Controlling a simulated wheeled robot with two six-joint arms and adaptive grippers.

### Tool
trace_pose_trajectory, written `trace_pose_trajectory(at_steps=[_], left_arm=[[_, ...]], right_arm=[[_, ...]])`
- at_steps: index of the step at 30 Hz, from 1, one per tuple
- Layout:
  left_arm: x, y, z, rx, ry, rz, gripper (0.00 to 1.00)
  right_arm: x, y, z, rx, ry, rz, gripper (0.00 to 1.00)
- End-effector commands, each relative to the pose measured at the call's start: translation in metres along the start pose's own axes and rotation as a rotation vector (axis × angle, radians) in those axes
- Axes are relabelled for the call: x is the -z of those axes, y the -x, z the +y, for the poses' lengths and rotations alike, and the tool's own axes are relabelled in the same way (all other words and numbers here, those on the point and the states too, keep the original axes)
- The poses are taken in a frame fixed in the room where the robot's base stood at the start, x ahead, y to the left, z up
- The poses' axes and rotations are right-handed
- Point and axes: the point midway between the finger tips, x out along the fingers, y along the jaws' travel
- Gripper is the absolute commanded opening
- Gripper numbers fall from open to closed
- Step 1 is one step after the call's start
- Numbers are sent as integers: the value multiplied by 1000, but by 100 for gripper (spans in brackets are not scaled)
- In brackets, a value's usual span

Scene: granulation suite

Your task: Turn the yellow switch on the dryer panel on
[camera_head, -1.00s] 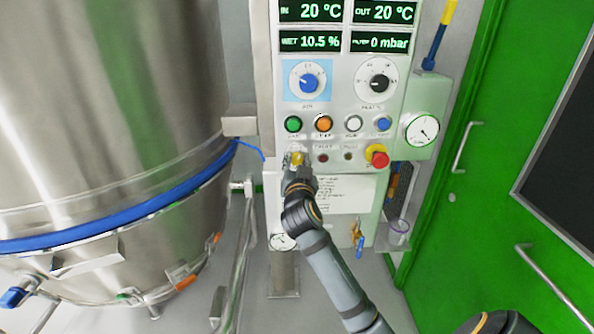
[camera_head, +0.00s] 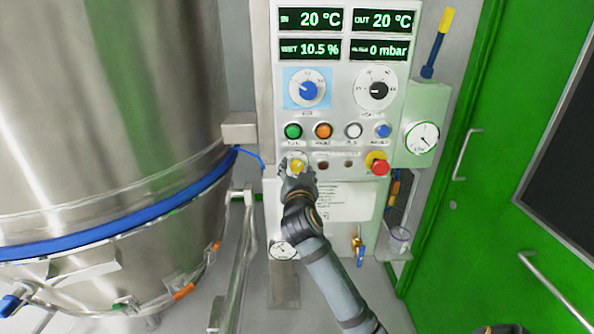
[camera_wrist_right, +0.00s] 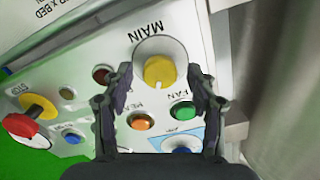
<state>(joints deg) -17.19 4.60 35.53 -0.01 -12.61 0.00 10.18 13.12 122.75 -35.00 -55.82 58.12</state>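The yellow switch (camera_head: 298,165) sits at the lower left of the dryer panel (camera_head: 335,110). In the right wrist view the yellow switch (camera_wrist_right: 159,71) is a round knob on a pale round plate beside the label MAIN. A small light mark on its rim points away from that label. My right gripper (camera_head: 297,176) is at the switch in the head view. In the wrist view my right gripper (camera_wrist_right: 160,82) is open, one finger on each side of the knob, with visible gaps. I cannot tell the fingertips' depth. My left gripper is not in view.
Green (camera_head: 293,131), orange (camera_head: 323,131), white and blue buttons sit above the switch. A red emergency button (camera_head: 380,167) is to its right. A large steel vessel (camera_head: 110,120) stands left, and a green door (camera_head: 500,150) is at right.

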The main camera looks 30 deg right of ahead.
Motion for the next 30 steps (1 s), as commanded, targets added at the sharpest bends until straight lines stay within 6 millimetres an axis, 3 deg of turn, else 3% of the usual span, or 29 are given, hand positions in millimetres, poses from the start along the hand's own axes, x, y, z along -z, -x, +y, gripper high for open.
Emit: trace_pose_trajectory(at_steps=[8,15,19,30], left_arm=[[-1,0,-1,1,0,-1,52],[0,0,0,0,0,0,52],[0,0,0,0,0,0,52],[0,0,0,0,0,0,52]], right_arm=[[0,8,-1,2,-1,0,58],[-1,55,0,-1,-6,-4,58],[-2,68,0,1,-4,-3,58],[0,75,0,0,1,1,58]])
